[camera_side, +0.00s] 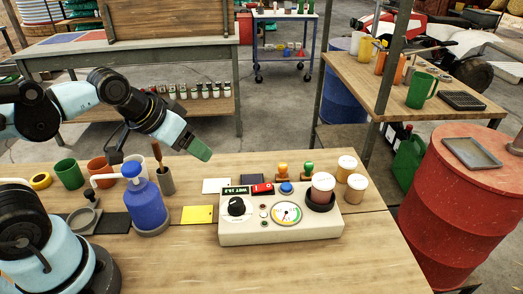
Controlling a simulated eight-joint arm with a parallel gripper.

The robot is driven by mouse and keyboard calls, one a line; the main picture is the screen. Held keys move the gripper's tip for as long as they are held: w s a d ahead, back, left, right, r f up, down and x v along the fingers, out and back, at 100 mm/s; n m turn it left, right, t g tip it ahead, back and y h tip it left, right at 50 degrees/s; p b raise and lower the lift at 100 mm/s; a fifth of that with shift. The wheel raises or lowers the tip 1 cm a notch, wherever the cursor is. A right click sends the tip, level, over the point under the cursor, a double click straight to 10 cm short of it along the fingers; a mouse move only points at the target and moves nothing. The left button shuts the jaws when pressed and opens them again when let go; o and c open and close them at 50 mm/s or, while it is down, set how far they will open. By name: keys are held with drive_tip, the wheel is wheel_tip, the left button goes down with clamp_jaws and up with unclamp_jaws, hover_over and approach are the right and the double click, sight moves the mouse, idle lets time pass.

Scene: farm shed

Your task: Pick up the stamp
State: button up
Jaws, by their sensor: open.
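Two small knob-handled stamps stand upright on the wooden table behind the grey control box: one with an orange knob (282,172) and one with a green knob (308,169). Their lower parts are partly hidden by the box. My gripper (199,149) hangs above the table, left of both stamps and clear of them, its green tip slanting down to the right. It is open, and nothing shows in it.
The control box (240,231) with dial and buttons stands in front of the stamps. Several jars (346,166) stand right of them. A blue pump bottle (147,207) and a brown-handled tool in a grey holder (165,180) stand left, near my arm. A yellow pad (197,214) lies between.

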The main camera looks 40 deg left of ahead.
drive_tip(key=w+d+r+n+g, duration=0.3)
drive_tip(key=w+d+n, duration=0.1)
drive_tip(key=w, duration=0.5)
drive_tip(key=n+g, duration=0.4)
drive_tip(key=n, duration=0.1)
hover_over(283, 165)
wheel_tip(283, 165, down, 5)
drive_tip(key=shift+d+f, duration=0.1)
drive_tip(key=shift+d, duration=0.05)
drive_tip(key=shift+f, duration=0.25)
wheel_tip(283, 165, down, 12)
drive_tip(key=shift+s+r, duration=0.1)
drive_tip(key=shift+r, duration=0.15)
drive_tip(key=shift+c, duration=0.3)
drive_tip(key=c, duration=1.1)
wheel_tip(283, 165, up, 10)
drive_tip(key=shift+r, duration=0.1)
